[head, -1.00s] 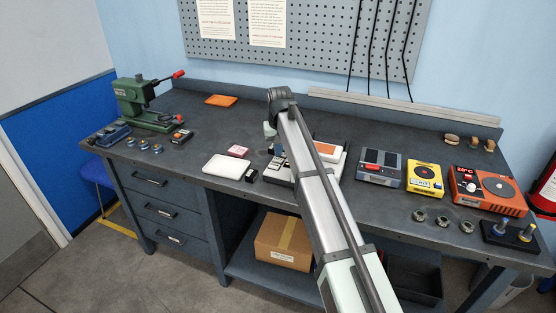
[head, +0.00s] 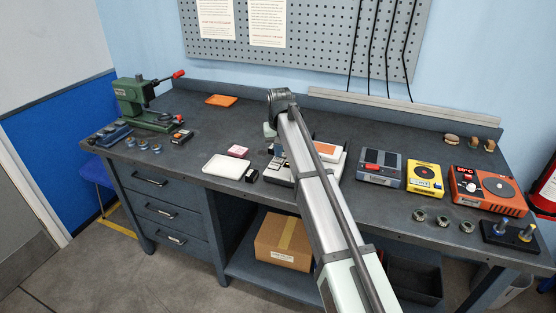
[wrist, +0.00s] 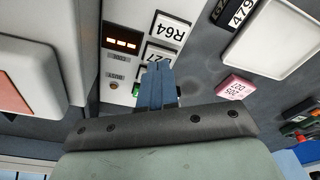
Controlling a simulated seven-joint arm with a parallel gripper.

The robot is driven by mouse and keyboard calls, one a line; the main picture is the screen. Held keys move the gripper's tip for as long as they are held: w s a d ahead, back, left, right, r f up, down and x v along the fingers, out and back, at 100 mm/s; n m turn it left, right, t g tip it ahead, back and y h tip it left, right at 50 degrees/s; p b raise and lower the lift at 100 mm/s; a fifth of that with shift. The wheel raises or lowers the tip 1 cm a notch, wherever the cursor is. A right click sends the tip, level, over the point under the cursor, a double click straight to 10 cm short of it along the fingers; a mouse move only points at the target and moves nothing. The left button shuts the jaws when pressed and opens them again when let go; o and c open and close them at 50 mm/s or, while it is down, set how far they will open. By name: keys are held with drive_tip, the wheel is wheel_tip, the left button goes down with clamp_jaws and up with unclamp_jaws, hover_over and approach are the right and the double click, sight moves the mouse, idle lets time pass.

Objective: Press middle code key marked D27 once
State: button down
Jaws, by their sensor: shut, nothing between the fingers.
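In the wrist view a pale keypad device (wrist: 121,65) has a dark display with lit orange marks, a white key marked R64 (wrist: 170,28), and a second white key (wrist: 158,53) beside it. My blue fingertips (wrist: 158,67) are shut and empty, and cover part of this second key, so I cannot read its mark. I cannot tell whether they touch it. A pink block (wrist: 237,88) bears print that seems to include D27. In the head view the keypad device (head: 279,176) is mostly behind my arm, and my fingers are hidden.
A white tray (head: 226,165) lies left of the device, with a small black block (head: 251,175) beside it. A grey box (head: 380,166), yellow box (head: 424,178) and orange unit (head: 488,190) stand to the right. A green press (head: 145,105) stands far left.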

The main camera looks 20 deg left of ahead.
drive_tip(key=shift+f, duration=0.7)
idle(0.5)
drive_tip(key=shift+r, duration=3.05)
